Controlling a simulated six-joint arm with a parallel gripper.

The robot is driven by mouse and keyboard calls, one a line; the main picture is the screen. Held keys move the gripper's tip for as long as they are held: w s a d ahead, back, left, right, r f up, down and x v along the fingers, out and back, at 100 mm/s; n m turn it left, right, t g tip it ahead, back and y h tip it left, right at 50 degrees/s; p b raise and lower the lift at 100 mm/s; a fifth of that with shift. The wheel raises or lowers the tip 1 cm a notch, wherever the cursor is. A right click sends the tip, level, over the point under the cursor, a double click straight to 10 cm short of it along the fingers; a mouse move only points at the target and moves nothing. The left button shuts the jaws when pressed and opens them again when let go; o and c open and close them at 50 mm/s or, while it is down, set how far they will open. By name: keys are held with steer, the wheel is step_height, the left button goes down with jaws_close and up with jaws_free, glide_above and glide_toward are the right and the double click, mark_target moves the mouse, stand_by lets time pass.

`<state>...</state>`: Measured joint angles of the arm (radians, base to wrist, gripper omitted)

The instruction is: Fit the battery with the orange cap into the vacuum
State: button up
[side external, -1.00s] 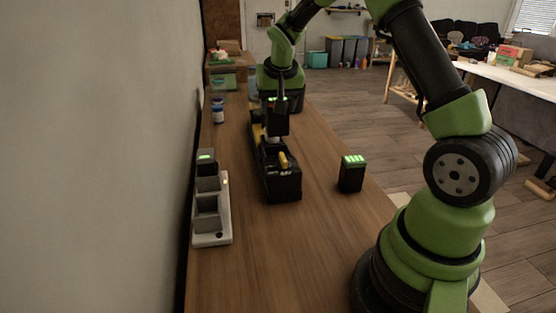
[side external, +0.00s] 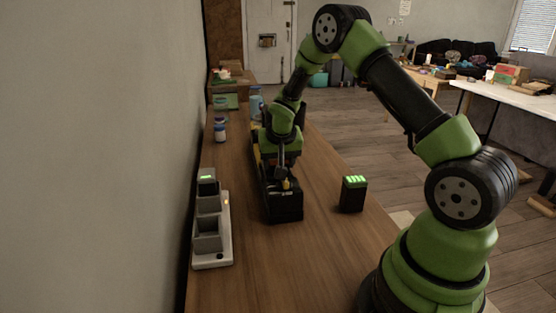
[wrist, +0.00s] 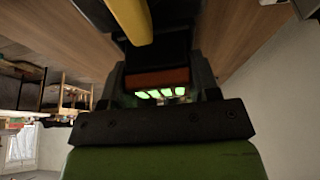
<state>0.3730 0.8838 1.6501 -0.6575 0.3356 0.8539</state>
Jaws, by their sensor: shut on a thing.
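The vacuum (side external: 284,211) is a long black body with yellow parts, lying on the wooden bench; its yellow lever (wrist: 133,20) shows in the wrist view. My gripper (side external: 284,168) is low over the vacuum, pointing down. In the wrist view my gripper (wrist: 160,88) is shut on the battery with the orange cap (wrist: 157,79), its green lights lit between the fingers. In the side view the battery is hidden by the gripper and the vacuum. I cannot tell how deep it sits in the vacuum.
A black battery with green lights (side external: 353,195) stands on the bench to the right. A grey charger (side external: 212,244) with another lit battery (side external: 208,185) in its far slot stands along the left wall. Small jars (side external: 219,131) stand farther back. The front bench is clear.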

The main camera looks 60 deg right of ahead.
steer(key=o, duration=1.1)
steer(key=s+a+r+n+t+y, duration=0.1)
steer(key=s+a+r, duration=0.45)
steer(key=r, duration=0.45)
steer(key=s+a+r+n+t+y, duration=0.1)
steer(key=s+a+r, duration=0.45)
steer(key=r, duration=0.45)
steer(key=shift+s+a+r+n+t+y, duration=0.35)
steer(key=shift+s+a+n+y, duration=0.2)
steer(key=shift+s+a, duration=1.2)
steer(key=shift+s+a+r+n+t+y, duration=0.4)
steer(key=shift+s+a, duration=0.9)
steer(key=shift+s, duration=0.9)
steer(key=shift+s+a+r+n+t+y, duration=0.3)
steer(key=shift+s+a+n+y, duration=0.3)
steer(key=shift+s+a, duration=1.15)
steer(key=shift+s+d, duration=0.2)
steer(key=shift+d, duration=0.05)
